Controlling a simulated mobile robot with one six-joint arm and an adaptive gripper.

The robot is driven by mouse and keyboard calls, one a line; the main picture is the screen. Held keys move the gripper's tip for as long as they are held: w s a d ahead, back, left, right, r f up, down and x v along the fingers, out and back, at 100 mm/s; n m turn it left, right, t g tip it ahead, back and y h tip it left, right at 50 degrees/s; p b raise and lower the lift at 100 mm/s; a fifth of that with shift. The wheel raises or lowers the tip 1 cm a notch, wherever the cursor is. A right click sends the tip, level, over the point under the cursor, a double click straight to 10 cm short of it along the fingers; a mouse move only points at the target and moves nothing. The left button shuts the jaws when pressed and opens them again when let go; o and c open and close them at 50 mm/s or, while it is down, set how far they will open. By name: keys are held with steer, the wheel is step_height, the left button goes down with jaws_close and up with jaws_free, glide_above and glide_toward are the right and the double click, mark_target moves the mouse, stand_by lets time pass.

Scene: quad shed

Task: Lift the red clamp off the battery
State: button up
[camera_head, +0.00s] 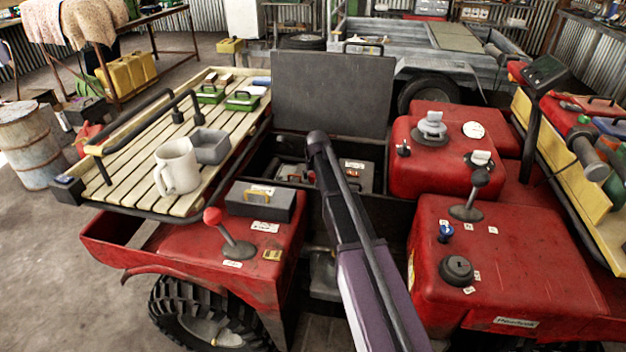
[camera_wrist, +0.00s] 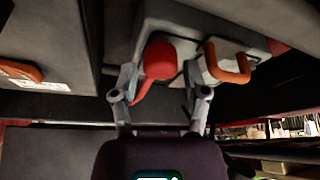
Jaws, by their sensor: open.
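In the wrist view the red clamp (camera_wrist: 160,60) shows as a rounded red grip with a thinner red arm running down to the left. It lies against the grey battery (camera_wrist: 178,20). My gripper (camera_wrist: 164,78) is open, with one finger on each side of the clamp. I cannot tell whether either finger touches it. In the head view the battery compartment (camera_head: 262,160) is open, with grey battery tops (camera_head: 355,176) inside. My arm crosses in front of the compartment, and my gripper is hidden there.
An orange handle (camera_wrist: 235,66) sits close to the right finger. Another orange handle (camera_wrist: 20,70) is at left. The raised grey lid (camera_head: 330,95) stands behind the compartment. A red-knobbed lever (camera_head: 213,216) and a white mug (camera_head: 177,166) are at left; red housings (camera_head: 440,165) flank the right.

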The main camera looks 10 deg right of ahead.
steer(key=shift+w+f, duration=0.1)
steer(key=shift+f, duration=0.2)
